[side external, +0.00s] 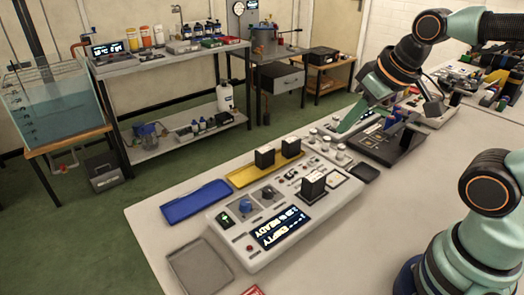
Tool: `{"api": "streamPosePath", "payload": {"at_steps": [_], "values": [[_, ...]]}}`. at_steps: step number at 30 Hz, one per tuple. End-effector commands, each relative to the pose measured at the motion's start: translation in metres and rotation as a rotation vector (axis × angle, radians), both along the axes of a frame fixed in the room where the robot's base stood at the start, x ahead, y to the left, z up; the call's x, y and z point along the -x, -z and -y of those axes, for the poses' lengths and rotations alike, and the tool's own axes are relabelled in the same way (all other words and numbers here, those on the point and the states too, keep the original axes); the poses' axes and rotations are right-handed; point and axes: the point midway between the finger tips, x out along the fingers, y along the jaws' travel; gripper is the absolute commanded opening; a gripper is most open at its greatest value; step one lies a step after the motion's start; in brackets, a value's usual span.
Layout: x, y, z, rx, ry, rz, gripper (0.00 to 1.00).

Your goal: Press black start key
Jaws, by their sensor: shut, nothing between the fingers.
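A light grey console (240,262) stands on the table in the foreground, with a lit display (283,227) reading READY and EMPTY. A black block (313,185) stands upright on its right part. Small dark keys and knobs are on its top, including a blue knob (246,205) and a green-lit switch (225,218). I cannot tell which small control is the black start key. My gripper (350,123) is shut and empty, pointing down over the equipment behind the console, to the right and apart from the console's top.
A blue tray (195,201), a yellow tray (243,178) with black blocks on it and a grey tray (200,268) lie around the console. A dark flat device (388,147) and white knobs (338,151) are near my gripper.

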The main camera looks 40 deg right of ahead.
Motion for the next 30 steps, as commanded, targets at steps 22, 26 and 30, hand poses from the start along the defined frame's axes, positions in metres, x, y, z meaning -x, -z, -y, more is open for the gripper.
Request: {"api": "streamPosePath", "payload": {"at_steps": [22, 26, 30], "values": [[0.0, 0.0, 0.0, 0.0, 0.0, 0.0, 0.0], [-0.004, 0.002, 0.0, -0.007, 0.012, 0.004, 0.0], [-0.021, 0.01, 0.0, -0.039, 0.071, 0.027, 0.0]]}}
